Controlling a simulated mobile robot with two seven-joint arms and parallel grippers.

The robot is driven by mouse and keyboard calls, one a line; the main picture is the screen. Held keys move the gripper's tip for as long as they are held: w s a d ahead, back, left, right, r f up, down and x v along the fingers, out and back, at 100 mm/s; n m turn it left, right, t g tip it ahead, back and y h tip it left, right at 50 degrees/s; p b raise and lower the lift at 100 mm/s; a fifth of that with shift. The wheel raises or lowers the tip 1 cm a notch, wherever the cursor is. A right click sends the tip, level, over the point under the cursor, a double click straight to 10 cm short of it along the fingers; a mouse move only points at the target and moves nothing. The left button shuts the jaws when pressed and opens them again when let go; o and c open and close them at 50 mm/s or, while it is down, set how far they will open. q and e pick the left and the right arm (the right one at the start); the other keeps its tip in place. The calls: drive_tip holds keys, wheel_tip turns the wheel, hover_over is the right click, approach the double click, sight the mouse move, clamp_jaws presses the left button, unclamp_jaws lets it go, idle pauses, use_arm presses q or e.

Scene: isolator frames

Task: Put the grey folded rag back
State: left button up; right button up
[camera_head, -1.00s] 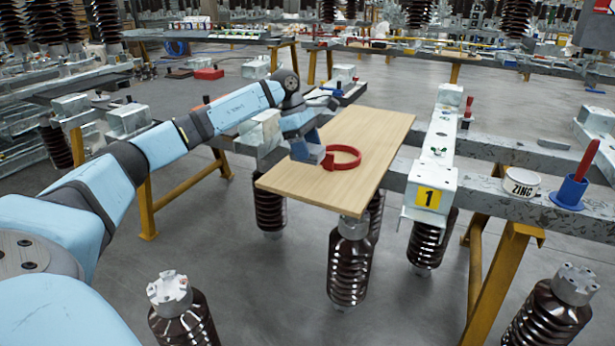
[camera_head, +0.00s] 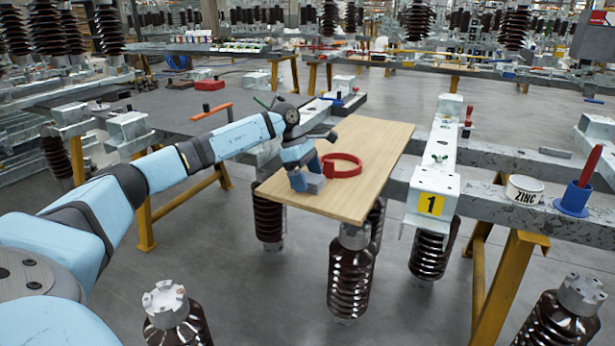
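A small grey piece, which looks like the folded rag (camera_head: 316,184), is at the near left part of the wooden board (camera_head: 372,150). My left gripper (camera_head: 306,174) comes in from the left and points down at the board. Its two blue fingers stand a little apart, with the grey piece between them. The piece is low over the board or touching it; I cannot tell which. A red ring-shaped thing (camera_head: 345,171) lies on the board just right of the gripper. My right gripper is out of view.
Right of the board stands a metal beam with a yellow label 1 (camera_head: 431,204). Further right are a white ZINC tin (camera_head: 524,189) and a blue holder (camera_head: 574,200) with a red handle. An orange-handled tool (camera_head: 212,111) lies on the table behind my arm. The board's far half is clear.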

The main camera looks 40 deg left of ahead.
use_arm(q)
drive_tip(key=p+v, duration=0.4)
drive_tip(key=v, duration=0.8)
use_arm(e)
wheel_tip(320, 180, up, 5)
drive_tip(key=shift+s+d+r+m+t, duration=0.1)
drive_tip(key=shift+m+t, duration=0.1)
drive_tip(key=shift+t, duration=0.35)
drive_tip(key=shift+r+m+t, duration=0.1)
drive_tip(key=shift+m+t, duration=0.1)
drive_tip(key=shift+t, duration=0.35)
use_arm(q)
drive_tip(key=shift+s, duration=0.15)
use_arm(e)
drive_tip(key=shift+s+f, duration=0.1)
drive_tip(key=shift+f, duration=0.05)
